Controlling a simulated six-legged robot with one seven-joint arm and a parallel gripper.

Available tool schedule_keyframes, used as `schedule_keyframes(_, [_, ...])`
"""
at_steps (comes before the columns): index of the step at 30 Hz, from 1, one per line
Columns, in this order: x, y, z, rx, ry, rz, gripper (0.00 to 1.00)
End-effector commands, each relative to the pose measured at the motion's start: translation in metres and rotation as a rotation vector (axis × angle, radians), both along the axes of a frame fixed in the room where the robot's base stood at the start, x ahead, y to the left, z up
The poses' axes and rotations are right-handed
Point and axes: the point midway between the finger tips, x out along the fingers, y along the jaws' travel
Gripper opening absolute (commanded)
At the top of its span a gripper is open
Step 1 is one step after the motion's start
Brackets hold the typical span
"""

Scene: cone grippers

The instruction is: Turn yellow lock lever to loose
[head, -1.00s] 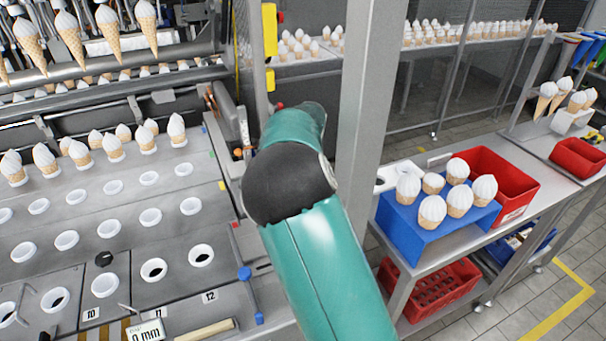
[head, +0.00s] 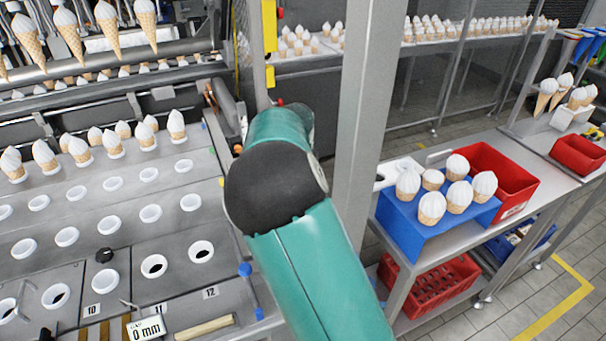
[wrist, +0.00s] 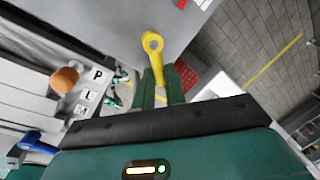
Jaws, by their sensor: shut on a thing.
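The yellow lock lever (wrist: 153,44) shows in the wrist view. Its ring-shaped end is up in the picture, against a grey metal surface, and its shaft runs down between my fingers. My gripper (wrist: 161,84) has its two green fingers closed on the lever's lower part, one finger on each side. The fingers cover part of the shaft. In the head view my own green arm hides the gripper and the lever.
A blue lever (wrist: 40,139) and an orange-brown knob (wrist: 64,80) lie left in the wrist view, near lettered labels. In the head view a grey post (head: 366,110) stands close right of my arm. A blue cone holder (head: 412,229) stands further right.

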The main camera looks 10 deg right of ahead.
Motion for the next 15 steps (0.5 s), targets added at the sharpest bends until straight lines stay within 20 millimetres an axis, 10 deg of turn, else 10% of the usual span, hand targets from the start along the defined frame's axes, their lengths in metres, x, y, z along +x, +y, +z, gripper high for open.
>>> schedule_keyframes(15, [-0.011,0.014,0.000,-0.002,0.001,-0.472,0.00])
